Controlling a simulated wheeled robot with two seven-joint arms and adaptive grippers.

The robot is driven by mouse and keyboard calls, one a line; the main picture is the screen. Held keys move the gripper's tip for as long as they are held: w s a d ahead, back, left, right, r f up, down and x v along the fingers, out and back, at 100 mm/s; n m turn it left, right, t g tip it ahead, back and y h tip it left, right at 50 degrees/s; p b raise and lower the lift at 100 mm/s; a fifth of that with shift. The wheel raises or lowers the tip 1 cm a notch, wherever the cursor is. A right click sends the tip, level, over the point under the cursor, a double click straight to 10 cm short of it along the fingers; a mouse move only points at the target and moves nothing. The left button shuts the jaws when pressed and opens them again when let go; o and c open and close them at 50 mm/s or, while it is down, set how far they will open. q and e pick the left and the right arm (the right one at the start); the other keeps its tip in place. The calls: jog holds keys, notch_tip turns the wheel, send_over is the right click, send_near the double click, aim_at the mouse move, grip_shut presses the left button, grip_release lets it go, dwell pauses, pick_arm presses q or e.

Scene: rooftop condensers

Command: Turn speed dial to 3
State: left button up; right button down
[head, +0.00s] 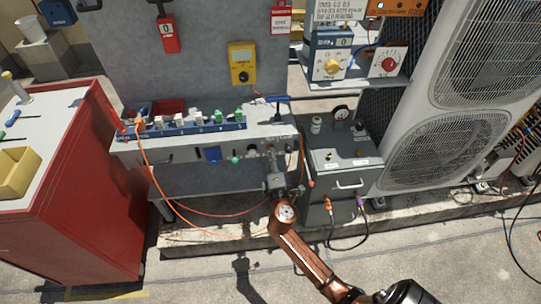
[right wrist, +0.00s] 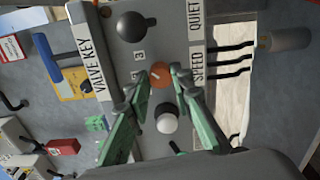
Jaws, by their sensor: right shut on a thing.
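The speed dial is a small orange-brown round knob (right wrist: 160,76) on a grey panel in the right wrist view, with a pale line on its face. A SPEED label (right wrist: 198,66) stands to its right. Small number tags, at least one reading 3 (right wrist: 139,55), are to its left. My right gripper (right wrist: 161,80) is shut on the dial, one green finger on each side. In the head view my right gripper (head: 271,158) is at the front of the grey bench (head: 180,152) and hides the dial. My left gripper is in no view.
A black knob (right wrist: 137,27) and a white knob (right wrist: 167,121) flank the dial closely. A blue-handled valve key (right wrist: 62,62) lies near. A red cabinet (head: 75,225) stands left; a grey machine box (head: 345,160) and condensers (head: 440,140) stand right.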

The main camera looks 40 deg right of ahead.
dwell(0.5)
jog(key=c, duration=1.7)
grip_release()
jog(key=v, duration=1.2)
jog(key=shift+w+a, duration=0.1)
